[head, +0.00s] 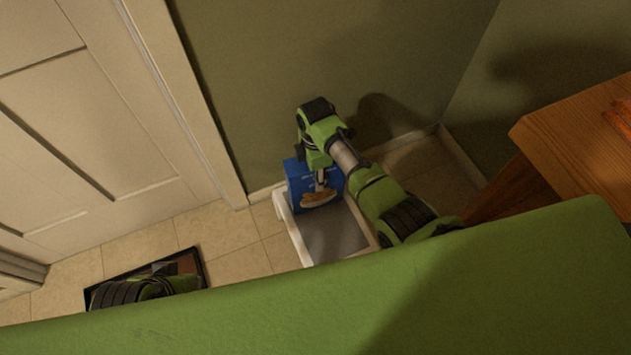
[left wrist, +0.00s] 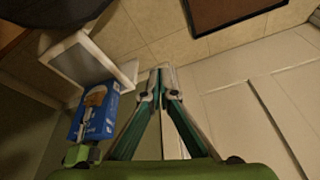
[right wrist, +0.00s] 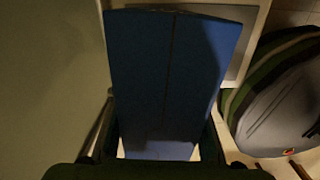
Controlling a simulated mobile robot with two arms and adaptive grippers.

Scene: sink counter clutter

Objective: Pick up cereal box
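The cereal box (head: 301,186) is blue with a food picture on its front. It is at the wall end of a white-rimmed bin (head: 291,228); I cannot tell whether its base touches anything. My right gripper (head: 320,181) comes down over the box, with one finger across its front face. In the right wrist view the blue box (right wrist: 170,70) fills the space between the fingers, and they look closed on it. The box also shows in the left wrist view (left wrist: 101,112). My left gripper (left wrist: 161,76) has its fingertips together and is empty, away from the box.
A dark framed mat (head: 190,264) lies on the tiled floor at lower left. A white door (head: 90,120) and green wall (head: 300,60) stand behind. A wooden table (head: 580,140) is at right. A large green surface (head: 330,290) covers the bottom of the head view.

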